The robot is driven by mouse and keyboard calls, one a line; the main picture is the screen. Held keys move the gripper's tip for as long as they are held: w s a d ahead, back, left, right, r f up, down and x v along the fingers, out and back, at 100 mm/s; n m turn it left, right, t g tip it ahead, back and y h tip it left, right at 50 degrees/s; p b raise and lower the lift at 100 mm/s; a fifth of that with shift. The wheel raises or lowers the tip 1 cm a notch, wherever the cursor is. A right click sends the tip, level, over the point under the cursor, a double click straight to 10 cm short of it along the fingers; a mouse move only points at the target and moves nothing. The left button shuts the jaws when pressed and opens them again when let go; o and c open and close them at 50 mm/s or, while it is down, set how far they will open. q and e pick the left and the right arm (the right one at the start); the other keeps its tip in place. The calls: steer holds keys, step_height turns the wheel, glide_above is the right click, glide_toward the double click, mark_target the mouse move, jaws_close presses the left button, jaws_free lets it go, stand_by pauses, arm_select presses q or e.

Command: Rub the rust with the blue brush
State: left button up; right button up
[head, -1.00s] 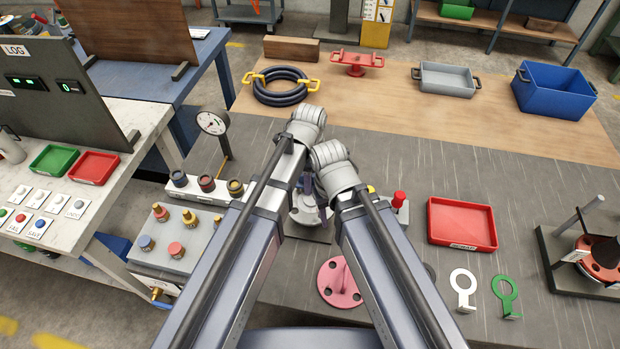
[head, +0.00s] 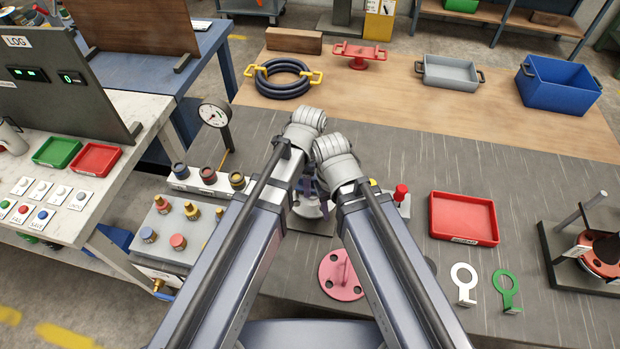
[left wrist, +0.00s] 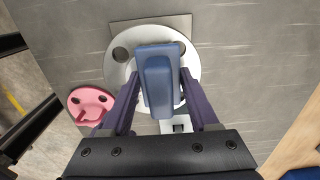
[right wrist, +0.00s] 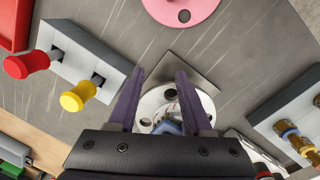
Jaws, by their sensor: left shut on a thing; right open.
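The blue brush (left wrist: 158,82) is between the fingers of my left gripper (left wrist: 160,98), which is shut on it. In the left wrist view it is over the white round flange (left wrist: 118,72) of the spool; I cannot tell whether it touches. The flange, with bolt holes, sits on a grey plate and also shows in the right wrist view (right wrist: 205,103). My right gripper (right wrist: 157,75) is open and empty above the flange, with a bit of the brush near its base. In the head view my arms hide most of the spool (head: 310,207). I cannot make out the rust clearly.
A pink flange (head: 341,275) lies in front of the spool. A block with red and yellow knobs (right wrist: 75,65) stands beside it. A red tray (head: 464,217) and white and green ring tags (head: 506,288) are to the right.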

arm_select(q)
steer(key=shift+s+a+f, duration=0.1)
steer(key=shift+s+a, duration=0.05)
steer(key=shift+s, duration=0.6)
steer(key=shift+s+a+f, duration=0.1)
steer(key=shift+s, duration=0.65)
